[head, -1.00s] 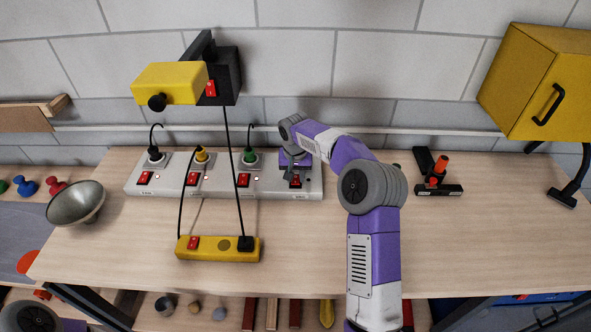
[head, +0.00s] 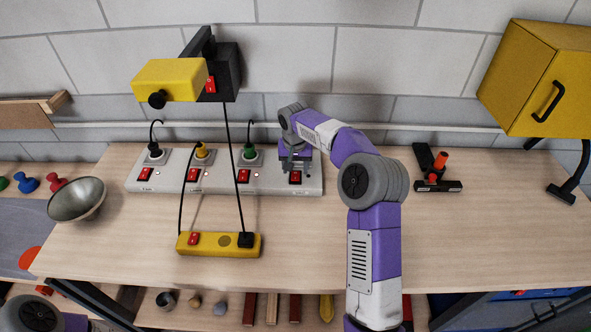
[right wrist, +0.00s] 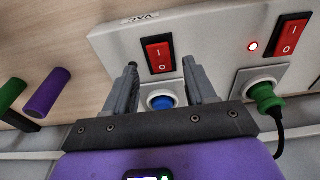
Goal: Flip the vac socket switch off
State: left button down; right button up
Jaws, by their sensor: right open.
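The vac socket's red rocker switch (right wrist: 159,55) sits on the grey power strip beside the VAC label (right wrist: 139,19) in the right wrist view. It also shows in the head view (head: 295,178). Which side is pressed in is unclear. My right gripper (right wrist: 161,68) is open and empty, its fingertips on either side of the switch's near end. The blue centre of the vac outlet (right wrist: 161,102) shows between the fingers. In the head view my right gripper (head: 295,163) is just behind the switch and hides that outlet. No lamp shows beside the vac switch. My left gripper is out of view.
The power strip (head: 222,184) has more red switches; the one by the green plug (right wrist: 266,96) has a lit lamp (right wrist: 253,47). Cables hang to a yellow box (head: 218,251). A metal bowl (head: 77,200) stands left.

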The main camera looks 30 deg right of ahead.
aim_at(295, 179)
jog(key=r, duration=0.5)
jog(key=shift+s+a+p, duration=0.2)
jog(key=shift+s+p, duration=0.1)
jog(key=shift+p, duration=0.1)
jog(key=shift+r, duration=0.1)
